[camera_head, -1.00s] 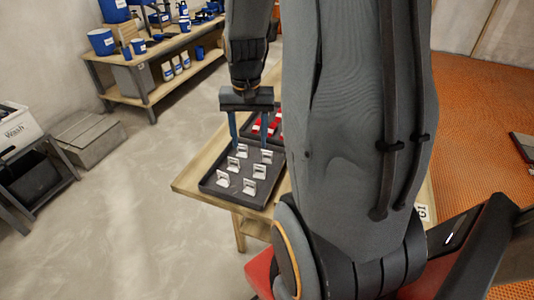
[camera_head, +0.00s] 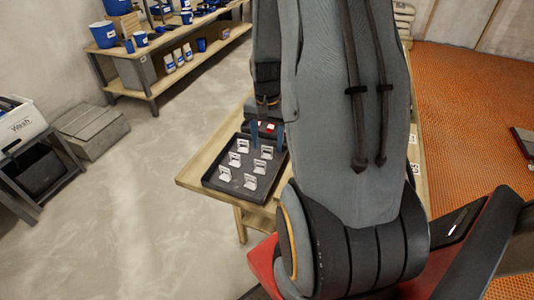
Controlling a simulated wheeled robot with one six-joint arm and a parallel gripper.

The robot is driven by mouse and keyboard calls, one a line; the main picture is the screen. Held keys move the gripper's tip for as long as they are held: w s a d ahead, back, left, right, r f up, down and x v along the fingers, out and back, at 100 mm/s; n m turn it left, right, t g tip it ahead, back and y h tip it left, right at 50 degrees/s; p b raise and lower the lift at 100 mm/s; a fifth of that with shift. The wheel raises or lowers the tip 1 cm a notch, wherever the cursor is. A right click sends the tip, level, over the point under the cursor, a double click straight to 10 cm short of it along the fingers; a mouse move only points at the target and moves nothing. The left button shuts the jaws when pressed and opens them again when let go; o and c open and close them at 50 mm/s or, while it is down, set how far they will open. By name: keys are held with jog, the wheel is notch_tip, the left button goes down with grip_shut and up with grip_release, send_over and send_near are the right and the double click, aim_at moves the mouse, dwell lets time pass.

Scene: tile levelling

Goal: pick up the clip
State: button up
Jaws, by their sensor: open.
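Several small white clips stand in rows in a dark tray (camera_head: 238,191) on a wooden table. The nearest is a clip (camera_head: 250,182) at the tray's front, and another clip (camera_head: 266,152) is at the far right. My gripper (camera_head: 267,142) is open, its two blue fingers pointing down at the tray's far end. The fingers appear just behind or above the far-right clip; I cannot tell their height or whether they touch anything. My arm hides the tray's right side.
The wooden table (camera_head: 190,181) has bare room left of the tray. Red pieces (camera_head: 266,126) lie behind the gripper, partly hidden. A shelf bench (camera_head: 150,95) with blue containers stands at the back left. A wash bin (camera_head: 22,122) is at the left.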

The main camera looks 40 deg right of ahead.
jog(key=shift+f, duration=0.25)
jog(key=shift+c, duration=0.6)
jog(key=c, duration=0.8)
jog(key=shift+r, duration=0.15)
